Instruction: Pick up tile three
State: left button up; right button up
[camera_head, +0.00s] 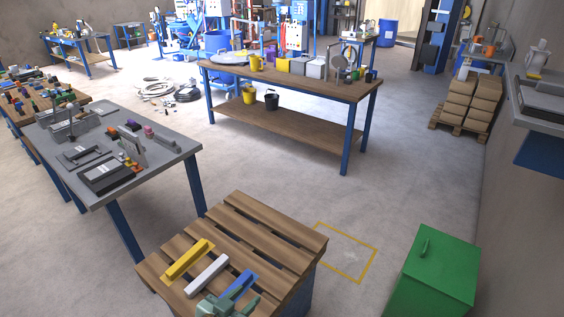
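Three bar-shaped pieces lie in a row on a slatted wooden pallet top (262,222) at the bottom of the head view. They are a yellow one (188,260), a white one (206,274) and a blue one (238,286). No number shows on any of them, so I cannot tell by label which is tile three. My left gripper (228,304), grey-green, is at the bottom edge, at the near end of the blue piece, and partly covers it. Whether its fingers touch or enclose the blue piece is unclear. My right gripper is out of view.
A green box (434,272) with a handle stands right of the pallet. A yellow floor outline (346,252) lies between them. A grey worktable (168,152) stands at the left, and a wooden workbench (300,88) with containers behind. The floor in the middle is clear.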

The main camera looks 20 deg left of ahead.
aim_at(76, 153)
jog(key=i+j, duration=0.15)
jog(key=j, duration=0.6)
jog(key=i+j, duration=0.15)
jog(key=j, duration=0.6)
jog(key=i+j, duration=0.1)
jog(key=j, duration=0.6)
jog(key=i+j, duration=0.15)
jog(key=j, duration=0.6)
jog(key=i+j, duration=0.15)
jog(key=j, duration=0.6)
jog(key=i+j, duration=0.15)
jog(key=j, duration=0.6)
jog(key=i+j, duration=0.1)
jog(key=j, duration=0.6)
jog(key=i+j, duration=0.15)
jog(key=j, duration=0.6)
